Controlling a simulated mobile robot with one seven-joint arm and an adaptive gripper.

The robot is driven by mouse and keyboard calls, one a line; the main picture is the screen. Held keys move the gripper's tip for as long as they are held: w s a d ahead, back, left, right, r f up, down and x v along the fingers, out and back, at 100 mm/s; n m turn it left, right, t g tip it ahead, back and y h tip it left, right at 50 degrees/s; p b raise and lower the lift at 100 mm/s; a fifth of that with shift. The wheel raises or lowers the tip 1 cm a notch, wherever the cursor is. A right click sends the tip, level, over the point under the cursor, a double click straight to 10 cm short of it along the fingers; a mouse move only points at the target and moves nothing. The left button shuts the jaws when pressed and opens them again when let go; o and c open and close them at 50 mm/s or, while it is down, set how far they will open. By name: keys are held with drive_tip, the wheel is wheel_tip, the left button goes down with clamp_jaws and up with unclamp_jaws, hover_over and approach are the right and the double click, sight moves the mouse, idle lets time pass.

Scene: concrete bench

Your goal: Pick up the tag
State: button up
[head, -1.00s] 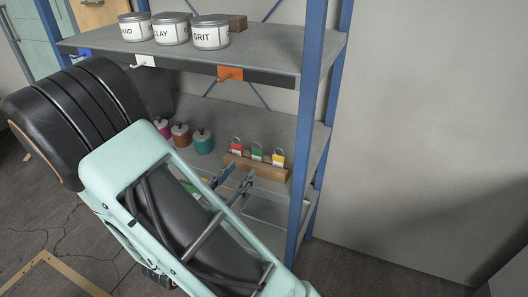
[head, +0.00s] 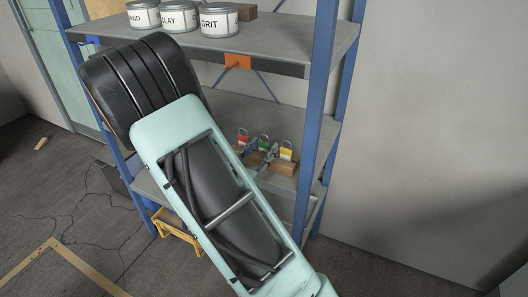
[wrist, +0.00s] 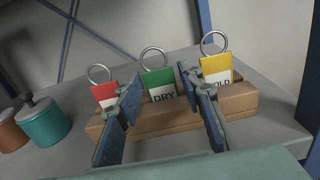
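Three tags with metal rings stand in a wooden holder (wrist: 240,103) on the shelf. In the wrist view the red tag (wrist: 105,93) is at left, the green tag (wrist: 159,80) reading "DRY" in the middle, and the yellow tag (wrist: 217,67) at right, its lettering partly hidden. The head view also shows the red tag (head: 243,139), green tag (head: 263,141) and yellow tag (head: 286,151). My gripper (wrist: 160,84) is open and empty, its fingers apart on either side of the green tag in the picture. I cannot tell whether the fingertips reach past the tag.
Teal (wrist: 43,122) and brown (wrist: 11,130) lidded jars stand left of the holder. A blue shelf post (head: 318,120) rises right of the holder in the head view.

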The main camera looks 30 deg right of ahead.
drive_tip(key=shift+w+d, duration=0.4)
drive_tip(key=shift+d, duration=0.05)
drive_tip(key=c, duration=0.6)
wheel_tip(320, 180, up, 10)
drive_tip(key=p, duration=0.3)
drive_tip(key=shift+p, duration=0.3)
